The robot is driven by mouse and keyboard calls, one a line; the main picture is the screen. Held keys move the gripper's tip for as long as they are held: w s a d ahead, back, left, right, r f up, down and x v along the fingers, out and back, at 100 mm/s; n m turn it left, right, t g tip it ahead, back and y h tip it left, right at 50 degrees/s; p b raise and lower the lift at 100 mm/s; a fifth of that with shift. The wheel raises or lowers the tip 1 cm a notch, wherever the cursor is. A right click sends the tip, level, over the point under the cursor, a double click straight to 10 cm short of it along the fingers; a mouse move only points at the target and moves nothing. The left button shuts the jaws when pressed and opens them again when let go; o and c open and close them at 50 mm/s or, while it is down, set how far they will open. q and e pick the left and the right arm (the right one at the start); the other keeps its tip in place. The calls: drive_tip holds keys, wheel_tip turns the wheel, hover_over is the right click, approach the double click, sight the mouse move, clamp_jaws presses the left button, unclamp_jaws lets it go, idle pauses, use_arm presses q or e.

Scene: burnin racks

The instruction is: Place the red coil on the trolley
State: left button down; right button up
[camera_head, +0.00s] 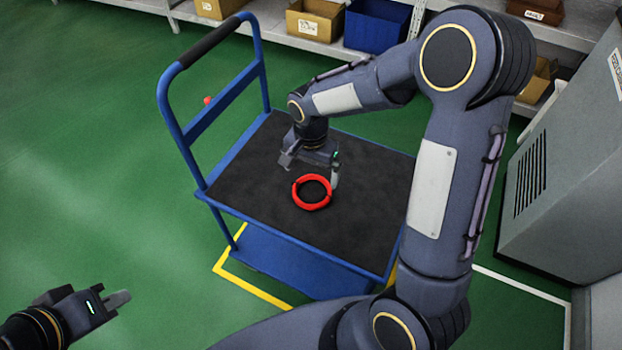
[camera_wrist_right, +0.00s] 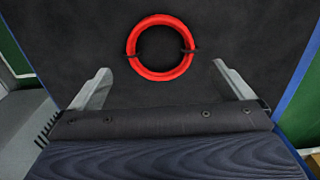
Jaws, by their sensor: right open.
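The red coil (camera_head: 312,206) lies flat on the black top of the blue trolley (camera_head: 250,190), near the middle. In the right wrist view the coil (camera_wrist_right: 160,74) shows as a full ring with two dark ties, just beyond my fingertips. My right gripper (camera_head: 311,166) is above the trolley top, behind the coil in the head view. Its two fingers (camera_wrist_right: 168,82) are spread wide with nothing between them. My left gripper (camera_head: 120,300) is at the lower left over the floor, away from the trolley; its finger gap does not show clearly.
The trolley's blue push handle (camera_head: 165,100) rises on its left side. Shelves with cardboard boxes (camera_head: 315,19) and a blue bin (camera_head: 377,24) stand at the back. A grey cabinet (camera_head: 570,160) stands at the right. Green floor on the left is mostly clear.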

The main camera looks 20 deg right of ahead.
drive_tip(key=s+d+r+n+t+y, duration=0.3)
drive_tip(key=s+r+n, duration=0.1)
drive_tip(key=s+r, duration=0.8)
use_arm(q)
drive_tip(key=shift+r+p, duration=0.3)
drive_tip(key=shift+r, duration=0.2)
use_arm(e)
drive_tip(key=s+a+r+n+t, duration=0.1)
drive_tip(key=s+n, duration=0.3)
drive_tip(key=s, duration=0.4)
drive_tip(key=shift+s+a+r+t+y, duration=0.25)
drive_tip(key=shift+s+r+t+y, duration=0.25)
drive_tip(key=shift+t, duration=0.3)
drive_tip(key=shift+w, duration=0.1)
